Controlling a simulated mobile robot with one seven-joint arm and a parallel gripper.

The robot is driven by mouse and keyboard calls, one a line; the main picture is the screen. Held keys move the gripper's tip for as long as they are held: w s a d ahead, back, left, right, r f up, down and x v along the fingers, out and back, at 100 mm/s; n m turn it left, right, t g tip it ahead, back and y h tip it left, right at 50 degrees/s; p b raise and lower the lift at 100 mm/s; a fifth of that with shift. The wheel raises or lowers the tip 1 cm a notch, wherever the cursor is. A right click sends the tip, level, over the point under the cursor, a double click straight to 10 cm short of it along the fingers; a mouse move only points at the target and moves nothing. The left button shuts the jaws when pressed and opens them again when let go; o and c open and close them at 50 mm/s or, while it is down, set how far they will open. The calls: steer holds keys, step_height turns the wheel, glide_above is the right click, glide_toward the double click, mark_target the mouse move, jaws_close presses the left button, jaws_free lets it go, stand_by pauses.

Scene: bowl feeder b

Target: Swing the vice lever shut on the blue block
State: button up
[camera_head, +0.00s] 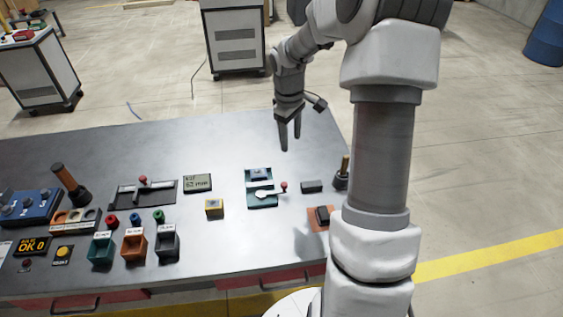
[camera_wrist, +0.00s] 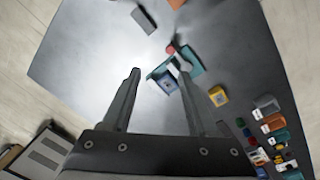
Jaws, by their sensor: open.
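The teal vice (camera_head: 262,203) stands on the grey bench, right of the middle. A blue block (camera_head: 258,174) sits at its back end, between the jaws as far as I can tell. The lever (camera_head: 268,192) is pale with a red knob (camera_head: 284,186) that points to the right. In the wrist view the vice (camera_wrist: 190,62) shows beyond my fingertips, with the blue block (camera_wrist: 166,82) and the red knob (camera_wrist: 171,49). My gripper (camera_head: 290,148) is open and empty, above the back of the bench. It is apart from the vice.
A dark block (camera_head: 311,186) lies right of the vice, and an orange pad (camera_head: 320,217) with a dark part is nearer. A yellow block (camera_head: 214,207) and a display (camera_head: 197,183) stand to the left. Small bins (camera_head: 134,244) are at the front left. The bench behind the vice is clear.

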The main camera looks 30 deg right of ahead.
mark_target(284, 183)
steer(key=shift+y, duration=0.4)
steer(key=f, duration=0.6)
steer(key=a+f, duration=0.1)
steer(key=f, duration=0.5)
steer(key=f+p, duration=0.1)
steer(key=f, duration=0.5)
steer(key=shift+w+a, duration=0.25)
steer(key=shift+w, duration=0.1)
jaws_close()
